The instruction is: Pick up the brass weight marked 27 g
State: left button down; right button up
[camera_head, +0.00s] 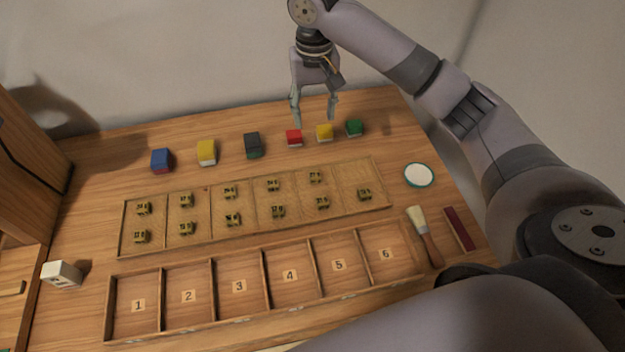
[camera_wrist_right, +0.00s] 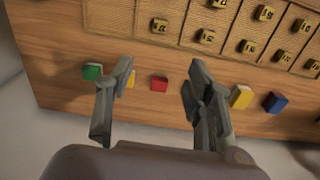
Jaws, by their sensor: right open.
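Several small brass weights with dark markings sit in two rows on a shallow partitioned wooden tray (camera_head: 378,178). The markings are too small to read, so I cannot tell which is the 27 g one. In the right wrist view some weights show along the top, such as one weight (camera_wrist_right: 206,36). My right gripper (camera_head: 314,118) is open and empty, above the back of the table near the coloured blocks; its fingers also show in the wrist view (camera_wrist_right: 160,78). My left gripper is out of view.
A row of coloured blocks, including a red block (camera_head: 294,138) and a blue block (camera_head: 161,160), stands behind the tray. A numbered compartment box (camera_head: 264,283) lies in front, empty. A round white dish (camera_head: 418,175), brush (camera_head: 424,235), dark red bar (camera_head: 460,229) and white block (camera_head: 62,274) flank them.

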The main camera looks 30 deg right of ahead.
notch_tip(320, 180, down, 3)
jog(key=b, duration=0.2)
jog(key=p, duration=0.1)
send_over(314, 171)
jog(key=f, duration=1.1)
jog(key=shift+s+a+f, duration=0.1)
jog(key=shift+a+f, duration=0.1)
jog(key=shift+f, duration=0.6)
jog(key=f, duration=0.2)
jog(key=f+p, duration=0.1)
jog(key=f, duration=0.2)
jog(key=shift+d, duration=0.2)
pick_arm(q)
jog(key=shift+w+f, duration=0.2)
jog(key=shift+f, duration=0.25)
pick_arm(e)
jog(key=shift+c, duration=0.3)
jog(key=shift+r, duration=0.1)
jog(key=c, duration=0.9)
